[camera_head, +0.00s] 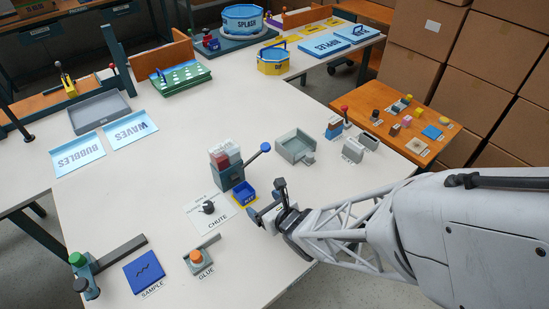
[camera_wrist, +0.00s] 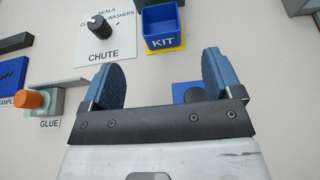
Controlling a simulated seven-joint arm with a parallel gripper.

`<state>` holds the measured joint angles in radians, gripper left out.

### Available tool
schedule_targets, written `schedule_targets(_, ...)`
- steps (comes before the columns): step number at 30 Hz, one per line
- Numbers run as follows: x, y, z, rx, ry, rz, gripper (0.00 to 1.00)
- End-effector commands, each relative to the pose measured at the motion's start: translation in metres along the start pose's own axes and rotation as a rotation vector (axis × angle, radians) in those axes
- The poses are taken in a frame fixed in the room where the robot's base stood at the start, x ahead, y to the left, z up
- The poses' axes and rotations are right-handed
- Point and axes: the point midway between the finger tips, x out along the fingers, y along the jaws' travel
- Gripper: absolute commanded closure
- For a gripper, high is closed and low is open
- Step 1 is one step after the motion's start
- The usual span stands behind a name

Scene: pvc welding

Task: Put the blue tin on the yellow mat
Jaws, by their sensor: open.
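The blue tin (camera_head: 246,191), a small open-topped box marked KIT, stands upright over the yellow mat (camera_head: 247,203). In the wrist view the tin (camera_wrist: 160,25) is just beyond the fingertips, and a strip of the yellow mat (camera_wrist: 172,47) shows along its lower edge. The tin appears to rest on the mat, which it mostly hides. My gripper (camera_wrist: 163,72) is open, with nothing between its two blue fingers, and apart from the tin. In the head view my gripper (camera_head: 268,208) is to the right of and nearer than the tin.
A dispenser with red and white blocks (camera_head: 227,167) stands behind the tin. The CHUTE plate with a black knob (camera_head: 209,208) is to its left, and the GLUE fixture (camera_head: 200,256) is nearer. A grey tray (camera_head: 296,148) lies behind right.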

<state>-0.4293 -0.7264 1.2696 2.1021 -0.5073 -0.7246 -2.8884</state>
Motion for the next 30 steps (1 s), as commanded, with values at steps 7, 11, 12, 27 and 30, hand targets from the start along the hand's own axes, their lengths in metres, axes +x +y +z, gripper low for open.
schedule_targets(7,0.000,-0.001,0.001,0.005,0.001,-0.002,0.15)
schedule_targets(11,-0.002,-0.006,0.005,0.043,0.011,-0.018,0.15)
schedule_targets(12,-0.004,-0.008,0.007,0.066,0.017,-0.027,0.15)
schedule_targets(27,-0.062,-0.084,0.068,0.822,0.108,-0.348,0.15)
schedule_targets(30,-0.081,-0.098,0.079,1.014,0.104,-0.435,0.15)
